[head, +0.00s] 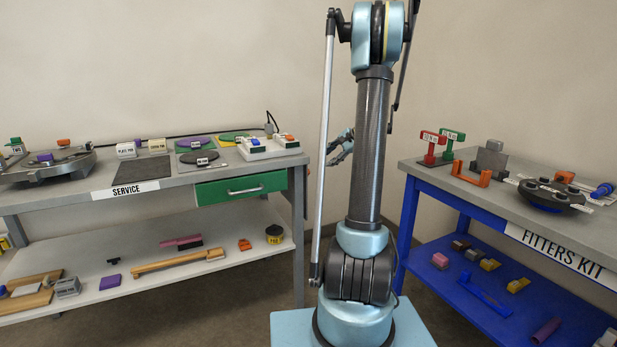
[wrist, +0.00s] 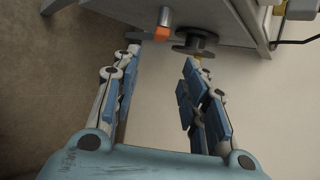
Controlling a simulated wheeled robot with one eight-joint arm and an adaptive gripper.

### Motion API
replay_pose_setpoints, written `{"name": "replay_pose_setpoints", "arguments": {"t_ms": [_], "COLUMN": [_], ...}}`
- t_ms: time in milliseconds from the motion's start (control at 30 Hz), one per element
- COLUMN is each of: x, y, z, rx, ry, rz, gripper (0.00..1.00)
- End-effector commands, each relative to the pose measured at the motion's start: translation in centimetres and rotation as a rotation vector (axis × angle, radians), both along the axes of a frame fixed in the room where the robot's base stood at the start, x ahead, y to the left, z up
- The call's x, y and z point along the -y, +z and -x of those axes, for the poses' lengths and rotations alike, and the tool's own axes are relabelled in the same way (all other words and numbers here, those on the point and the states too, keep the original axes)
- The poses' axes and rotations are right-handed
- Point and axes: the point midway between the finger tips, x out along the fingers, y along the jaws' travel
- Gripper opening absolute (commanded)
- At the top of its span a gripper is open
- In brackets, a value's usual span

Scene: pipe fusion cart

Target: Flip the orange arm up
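In the wrist view a short grey rod with an orange end (wrist: 162,34) sticks out from a grey bench side near the top. I take this to be the orange arm. Beside it is a dark round disc (wrist: 196,44) on a stem. My gripper (wrist: 166,58) is open, its blue-padded fingers wide apart with nothing between them. The orange end shows between and beyond the fingertips, apart from them as far as I can see. In the head view my gripper (head: 342,147) hangs just right of the service bench; the orange-ended rod is not visible there.
The service bench (head: 240,172) with a green drawer (head: 241,189) stands left. The blue fitters kit bench (head: 408,200) stands right, holding red and green stands and an orange bracket (head: 471,172). A cable (wrist: 297,42) shows at the wrist view's upper right. Floor shows between the benches.

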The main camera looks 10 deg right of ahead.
Motion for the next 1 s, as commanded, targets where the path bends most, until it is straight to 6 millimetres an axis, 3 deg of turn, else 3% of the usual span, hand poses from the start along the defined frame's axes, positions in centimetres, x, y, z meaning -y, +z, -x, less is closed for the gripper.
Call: {"name": "replay_pose_setpoints", "arguments": {"t_ms": [500, 800, 1000], "x": [-5.9, -8.2, -8.9], "y": [-6.3, -9.3, -10.2], "z": [-4.3, -6.3, -6.9], "rx": [0.001, 0.002, 0.001], "ry": [0.010, 0.009, 0.008], "rz": [0.000, 0.002, 0.001], "gripper": [0.40, 0.40, 0.40]}}
